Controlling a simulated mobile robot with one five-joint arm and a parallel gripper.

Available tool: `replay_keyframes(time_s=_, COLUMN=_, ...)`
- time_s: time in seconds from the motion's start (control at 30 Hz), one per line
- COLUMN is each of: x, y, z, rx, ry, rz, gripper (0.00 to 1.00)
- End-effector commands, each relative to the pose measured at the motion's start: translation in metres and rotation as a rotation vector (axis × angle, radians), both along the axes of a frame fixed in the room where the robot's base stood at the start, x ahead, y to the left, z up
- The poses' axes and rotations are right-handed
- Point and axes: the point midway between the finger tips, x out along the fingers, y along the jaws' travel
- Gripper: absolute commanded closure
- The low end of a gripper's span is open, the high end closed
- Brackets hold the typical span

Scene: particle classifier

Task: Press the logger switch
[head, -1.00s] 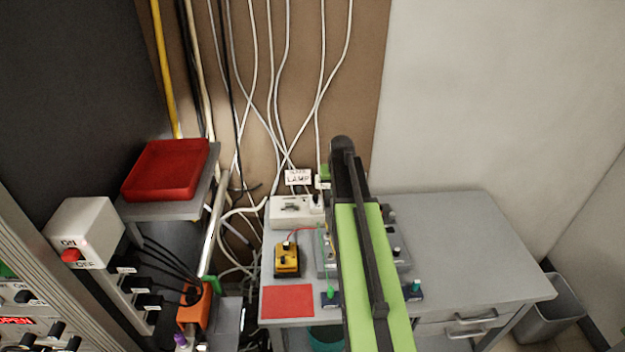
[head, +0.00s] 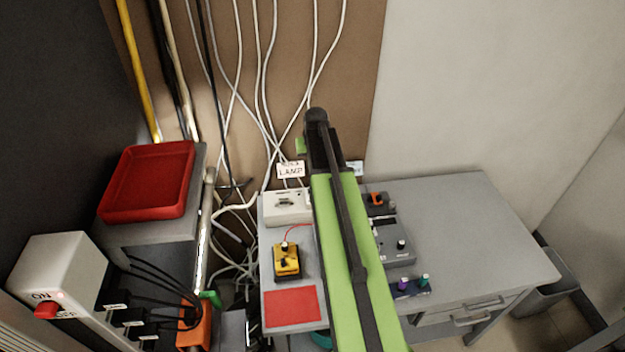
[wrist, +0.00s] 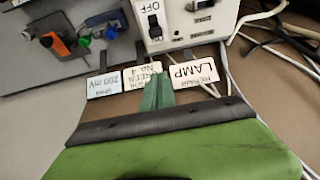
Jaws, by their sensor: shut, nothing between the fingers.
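No part that I can read is labelled as the logger switch, so I cannot tell which one it is. A white box (head: 285,207) stands at the back left of the grey table. In the wrist view this white box (wrist: 205,22) shows a black rocker marked OFF, upside down. My gripper (wrist: 159,78) is shut and empty, its green fingers in front of the upside-down label cards, apart from the rocker. In the head view my arm hides most of the gripper and part of the table.
A LAMP card (head: 290,170) stands behind the white box. A yellow device (head: 287,263), a red mat (head: 292,307) and a grey instrument (head: 396,243) are on the table (head: 470,235). The table's right part is clear. Cables hang behind. A red tray (head: 147,180) is at left.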

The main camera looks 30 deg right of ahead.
Motion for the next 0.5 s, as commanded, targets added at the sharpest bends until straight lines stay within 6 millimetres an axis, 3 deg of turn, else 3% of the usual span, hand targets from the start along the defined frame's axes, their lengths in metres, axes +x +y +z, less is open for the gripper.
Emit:
replay_keyframes(time_s=0.27, x=0.008, y=-0.004, z=-0.029, rx=0.000, ry=0.000, rz=0.000, gripper=1.00)
replay_keyframes(time_s=0.5, x=0.023, y=-0.011, z=-0.079, rx=0.000, ry=0.000, rz=-0.001, gripper=1.00)
